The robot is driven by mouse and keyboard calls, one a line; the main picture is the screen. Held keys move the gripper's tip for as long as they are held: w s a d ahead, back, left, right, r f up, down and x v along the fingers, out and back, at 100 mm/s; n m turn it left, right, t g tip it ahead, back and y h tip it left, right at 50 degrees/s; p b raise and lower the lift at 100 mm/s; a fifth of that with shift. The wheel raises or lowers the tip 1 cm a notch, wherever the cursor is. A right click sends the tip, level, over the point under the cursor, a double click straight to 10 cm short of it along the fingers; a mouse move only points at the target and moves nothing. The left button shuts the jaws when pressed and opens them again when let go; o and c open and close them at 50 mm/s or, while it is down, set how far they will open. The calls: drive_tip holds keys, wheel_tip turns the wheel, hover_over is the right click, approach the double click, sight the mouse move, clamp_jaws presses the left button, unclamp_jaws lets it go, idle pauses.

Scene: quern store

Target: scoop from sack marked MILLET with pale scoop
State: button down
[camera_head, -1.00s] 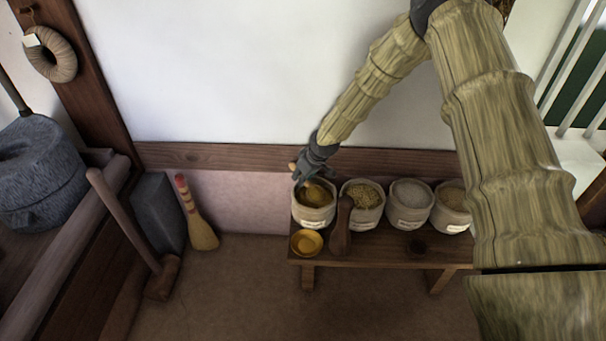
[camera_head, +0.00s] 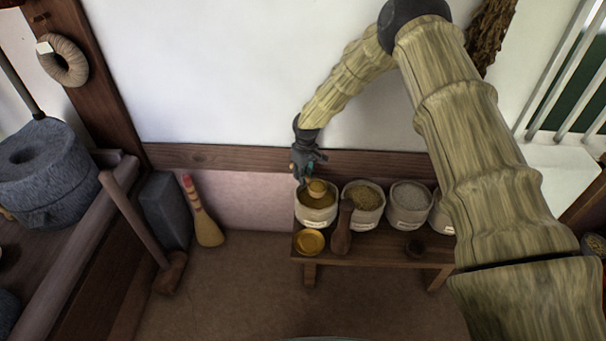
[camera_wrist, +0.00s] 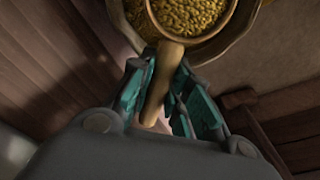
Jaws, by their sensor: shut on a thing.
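My gripper (camera_head: 309,164) is shut on the handle of the pale scoop (camera_head: 317,187), above the leftmost sack (camera_head: 316,216) on the bench. In the wrist view my gripper (camera_wrist: 160,95) grips the wooden handle of the scoop (camera_wrist: 163,70). The scoop's bowl is full of yellow grain (camera_wrist: 190,12) and hides much of the sack behind it. The sack has a pale label on its front, too small to read. Other sacks stand to its right: one with yellowish grain (camera_head: 364,196), one with whitish contents (camera_head: 409,197), and one partly hidden by my arm.
A yellow bowl (camera_head: 309,243) and a dark wooden scoop (camera_head: 342,232) are at the front left of the bench (camera_head: 378,252). A small dark object (camera_head: 414,249) lies further right. A broom (camera_head: 203,212), a mallet (camera_head: 145,228) and a stone block (camera_head: 164,209) stand left. The floor in front is clear.

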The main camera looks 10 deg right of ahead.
drive_tip(key=shift+g+h, duration=0.3)
drive_tip(key=shift+g, duration=0.1)
drive_tip(key=shift+r+p, duration=1.25)
drive_tip(key=shift+r, duration=0.9)
drive_tip(key=shift+s+a, duration=0.1)
